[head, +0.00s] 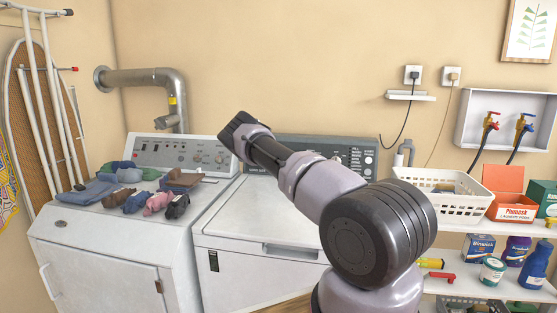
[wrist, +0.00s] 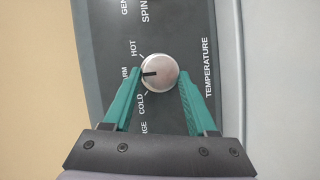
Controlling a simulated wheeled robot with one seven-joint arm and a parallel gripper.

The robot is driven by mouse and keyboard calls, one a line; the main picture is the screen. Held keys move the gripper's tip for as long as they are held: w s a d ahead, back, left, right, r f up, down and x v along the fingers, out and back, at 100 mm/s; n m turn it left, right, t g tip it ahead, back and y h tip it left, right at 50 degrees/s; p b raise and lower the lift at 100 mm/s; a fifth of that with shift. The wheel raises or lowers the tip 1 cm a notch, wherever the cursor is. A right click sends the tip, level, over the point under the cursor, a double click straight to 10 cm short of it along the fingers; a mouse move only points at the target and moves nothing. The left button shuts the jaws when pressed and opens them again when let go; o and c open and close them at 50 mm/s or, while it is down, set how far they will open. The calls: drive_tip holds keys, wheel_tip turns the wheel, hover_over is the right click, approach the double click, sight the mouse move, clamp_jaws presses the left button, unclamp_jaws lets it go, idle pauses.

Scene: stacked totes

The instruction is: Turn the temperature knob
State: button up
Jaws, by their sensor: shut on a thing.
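The temperature knob (wrist: 161,67) is a round silver dial on a dark grey panel (wrist: 105,25), beside the word TEMPERATURE. Its black pointer mark points left, toward a label ending in "RM", between HOT and COLD. My gripper (wrist: 160,74) has its two green fingers on either side of the knob and is shut on it. In the head view my gripper (head: 240,128) is at the left end of the middle machine's dark control panel (head: 325,146). The knob is hidden there behind my arm.
A white machine (head: 110,235) on the left carries several folded clothes and socks. The middle machine's white lid (head: 255,215) is clear. A white basket (head: 440,187) and cartons stand on a shelf at the right. A metal duct (head: 140,78) runs along the wall.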

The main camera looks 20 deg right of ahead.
drive_tip(key=shift+f, duration=0.1)
drive_tip(key=o, duration=1.4)
drive_tip(key=shift+c, duration=0.2)
drive_tip(key=shift+a, duration=0.1)
drive_tip(key=v, duration=1)
drive_tip(key=shift+s+a, duration=0.2)
drive_tip(key=shift+a, duration=0.05)
